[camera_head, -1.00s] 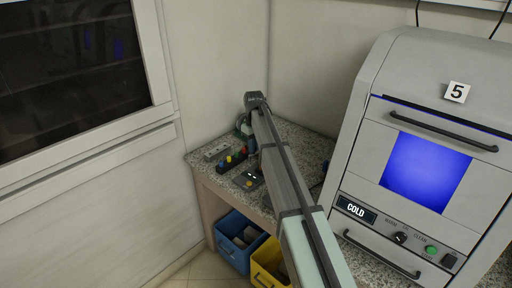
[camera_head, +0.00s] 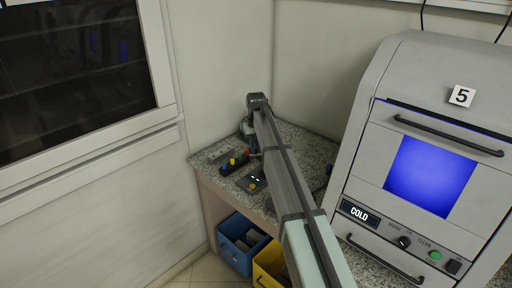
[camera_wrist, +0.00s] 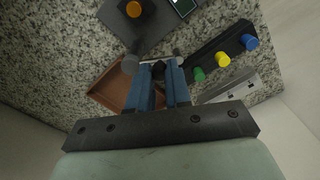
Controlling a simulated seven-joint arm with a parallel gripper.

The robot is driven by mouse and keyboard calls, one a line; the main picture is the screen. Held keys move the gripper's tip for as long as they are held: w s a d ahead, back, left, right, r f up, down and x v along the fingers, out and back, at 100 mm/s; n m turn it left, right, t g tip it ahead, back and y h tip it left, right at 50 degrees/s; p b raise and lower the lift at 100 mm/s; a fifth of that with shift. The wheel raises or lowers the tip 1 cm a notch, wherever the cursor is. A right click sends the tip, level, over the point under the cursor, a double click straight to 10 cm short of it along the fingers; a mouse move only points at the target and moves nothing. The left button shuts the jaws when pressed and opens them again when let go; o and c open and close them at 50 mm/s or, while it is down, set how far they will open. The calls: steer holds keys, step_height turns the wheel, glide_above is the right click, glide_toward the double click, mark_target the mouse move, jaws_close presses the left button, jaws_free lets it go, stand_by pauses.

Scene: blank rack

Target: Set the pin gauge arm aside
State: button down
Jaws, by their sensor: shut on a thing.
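My gripper (camera_wrist: 160,88) has blue fingers, shut on a small dark piece (camera_wrist: 157,71) whose shape is mostly hidden between them. I take it for the pin gauge arm but cannot confirm this. A grey round knob or post end (camera_wrist: 130,64) shows just left of the fingertips, and a thin light bar lies across near the tips. A shallow brown tray (camera_wrist: 104,84) lies below and left of the fingers. In the head view my gripper (camera_head: 253,148) hangs over the back of the speckled counter, partly hidden by my arm. Whether the held piece touches anything is unclear.
A dark rack with green, yellow and blue knobs (camera_wrist: 219,60) stands right of the fingers, beside a grey metal block (camera_wrist: 236,91). A dark device with an orange knob (camera_wrist: 142,18) is above. A large grey machine (camera_head: 425,140) stands right; blue (camera_head: 237,258) and yellow bins are below.

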mark_target(256, 149)
steer(key=c, duration=1.1)
jaws_free()
steer(key=shift+o, duration=0.2)
step_height(256, 149, up, 14)
steer(key=shift+f, duration=0.1)
